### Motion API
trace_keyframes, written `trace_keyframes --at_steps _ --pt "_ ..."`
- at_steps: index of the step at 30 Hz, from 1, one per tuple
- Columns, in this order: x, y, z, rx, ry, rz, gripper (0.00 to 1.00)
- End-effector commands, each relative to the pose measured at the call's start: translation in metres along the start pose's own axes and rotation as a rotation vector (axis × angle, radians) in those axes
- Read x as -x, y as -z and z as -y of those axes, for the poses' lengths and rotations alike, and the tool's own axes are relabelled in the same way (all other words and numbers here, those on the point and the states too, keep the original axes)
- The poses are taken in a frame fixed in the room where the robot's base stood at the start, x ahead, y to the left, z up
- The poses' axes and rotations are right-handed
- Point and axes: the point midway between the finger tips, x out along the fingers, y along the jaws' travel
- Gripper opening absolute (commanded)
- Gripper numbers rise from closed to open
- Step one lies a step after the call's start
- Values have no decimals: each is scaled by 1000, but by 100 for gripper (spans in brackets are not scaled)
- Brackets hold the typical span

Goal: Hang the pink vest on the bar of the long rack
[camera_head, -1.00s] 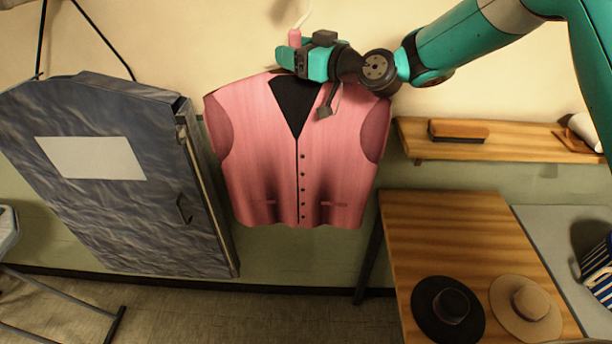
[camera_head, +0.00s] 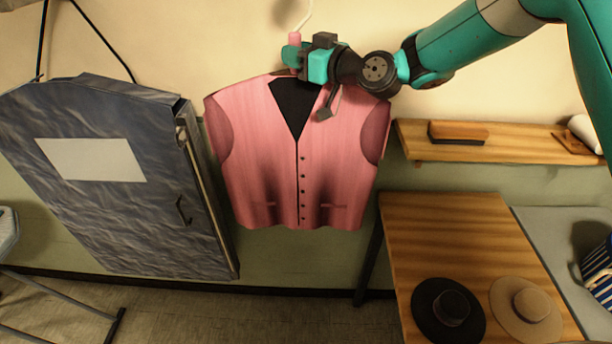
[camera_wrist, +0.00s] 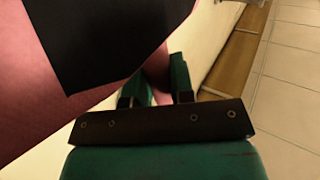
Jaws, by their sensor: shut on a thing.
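The pink vest (camera_head: 265,150) hangs upright on its hanger, in front of the wall in the head view. It has a dark V-shaped neck and a row of dark buttons. My gripper (camera_head: 293,50) is at the top of the vest, shut on the pink neck of the hanger. A thin pale hook (camera_head: 304,20) rises above it. In the wrist view, my gripper's fingers (camera_wrist: 158,85) close around a pink piece, and the vest (camera_wrist: 30,100) fills the left side. I see no rack bar in either view.
A dark blue cabinet-like bag (camera_head: 75,215) with a white panel stands left, close to the vest. A wooden shelf (camera_head: 510,142) with a brush (camera_head: 458,132) is right. Below it, a wooden table (camera_head: 440,225) bears a black hat (camera_head: 447,310) and a tan hat (camera_head: 525,308).

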Motion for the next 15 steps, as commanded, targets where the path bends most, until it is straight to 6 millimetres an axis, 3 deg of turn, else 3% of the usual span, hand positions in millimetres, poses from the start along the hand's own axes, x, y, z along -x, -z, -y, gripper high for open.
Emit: trace_keyframes --at_steps 15 --pt "0 12 0 4 -1 -3 0"
